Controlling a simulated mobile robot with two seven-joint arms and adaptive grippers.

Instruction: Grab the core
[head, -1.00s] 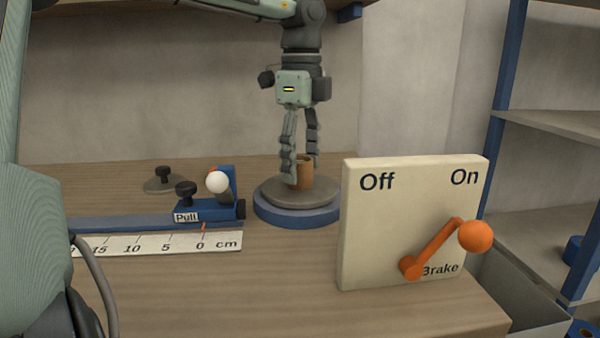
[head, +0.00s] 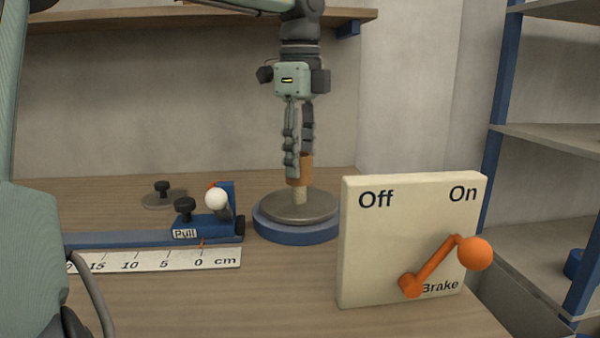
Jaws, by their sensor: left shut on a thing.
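The core (head: 306,167) is a small brown-orange tube. My left gripper (head: 300,165) points straight down and is shut on the core, its fingers along the tube's upper part. The core is upright and raised over a grey round disc on a blue base (head: 297,212). A pale post (head: 301,196) stands up from the disc, directly below the core. I cannot tell whether the post's top is still inside the core. My right gripper is not in view.
A beige brake panel (head: 375,245) with an orange lever (head: 435,266) toward On stands at right front. A blue slider marked Pull (head: 195,230) with a white ball knob and a cm ruler (head: 150,260) lie at left. Shelves (head: 560,138) stand at right.

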